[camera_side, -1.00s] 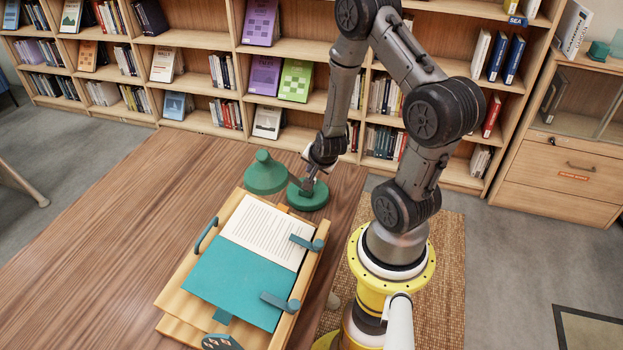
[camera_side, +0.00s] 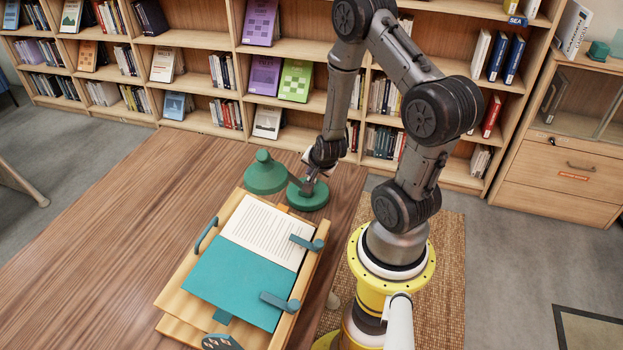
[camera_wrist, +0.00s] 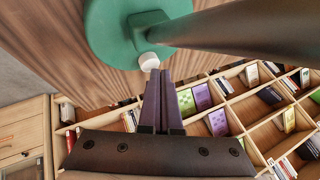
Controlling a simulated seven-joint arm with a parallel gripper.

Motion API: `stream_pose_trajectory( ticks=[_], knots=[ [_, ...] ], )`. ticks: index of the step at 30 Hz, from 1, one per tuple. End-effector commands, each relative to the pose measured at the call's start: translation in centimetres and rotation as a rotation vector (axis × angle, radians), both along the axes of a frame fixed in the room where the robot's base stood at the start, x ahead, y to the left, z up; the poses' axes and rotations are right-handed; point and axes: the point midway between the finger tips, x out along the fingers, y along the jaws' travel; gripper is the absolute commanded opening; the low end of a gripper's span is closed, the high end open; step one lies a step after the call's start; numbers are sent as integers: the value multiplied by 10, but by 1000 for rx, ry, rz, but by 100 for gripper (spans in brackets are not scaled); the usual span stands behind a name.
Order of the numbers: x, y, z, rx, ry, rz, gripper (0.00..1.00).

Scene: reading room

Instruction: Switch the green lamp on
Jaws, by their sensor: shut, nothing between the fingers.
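The green lamp has a round base (camera_side: 308,199) on the table and a bell-shaped shade (camera_side: 265,175) to its left, behind the book stand. I see no glow on the table around the shade. In the wrist view the base (camera_wrist: 108,35) carries a white knob or button (camera_wrist: 149,61) at its edge, and a dark stem (camera_wrist: 240,25) runs to the upper right. My gripper (camera_side: 307,187) is over the base in the side view. In the wrist view its shut, empty fingertips (camera_wrist: 158,74) are right by the white button; whether they touch it I cannot tell.
A wooden stand (camera_side: 172,290) holds an open book (camera_side: 262,232) with a teal sheet, just in front of the lamp. The table's left side (camera_side: 130,215) is clear. Bookshelves (camera_side: 205,122) line the back, and a cabinet (camera_side: 560,185) stands at the right.

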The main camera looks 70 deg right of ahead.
Motion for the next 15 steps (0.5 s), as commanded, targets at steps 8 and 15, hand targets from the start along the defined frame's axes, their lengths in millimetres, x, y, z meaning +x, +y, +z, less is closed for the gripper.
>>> stream_pose_trajectory(
  ticks=[8,15],
  knots=[
    [0,0,-2,0,1,0,0],
    [0,0,-5,0,0,-1,0]
  ],
)
